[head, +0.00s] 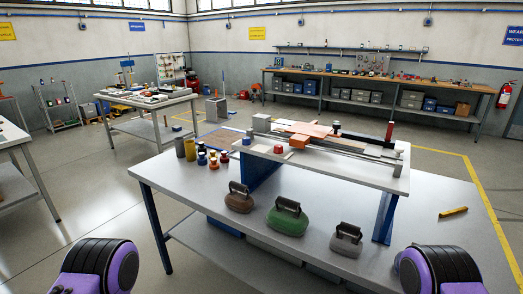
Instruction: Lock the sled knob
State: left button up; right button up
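An orange sled (309,131) sits across the metal rails (350,147) of a raised test stand (265,150) on the near workbench. A small dark upright knob (335,127) stands at the sled's right side; I cannot tell whether it is locked. A red round knob-like piece (278,149) is on the stand's left front. A tall dark post with a red top (389,132) rises at the right. Only purple and black parts of my arms show at the bottom left and bottom right corners. Neither of my grippers is in view.
Three handled weights, brown (239,203), green (287,222) and grey (346,241), stand on the workbench (420,240) before the stand. Several small coloured weights (213,160) and cylinders (190,149) stand left. A yellow tool (453,212) lies right. The bench's front right is mostly clear.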

aim_at(278, 148)
jog(key=u, duration=1.55)
jog(key=i, duration=0.9)
jog(key=z, duration=1.85)
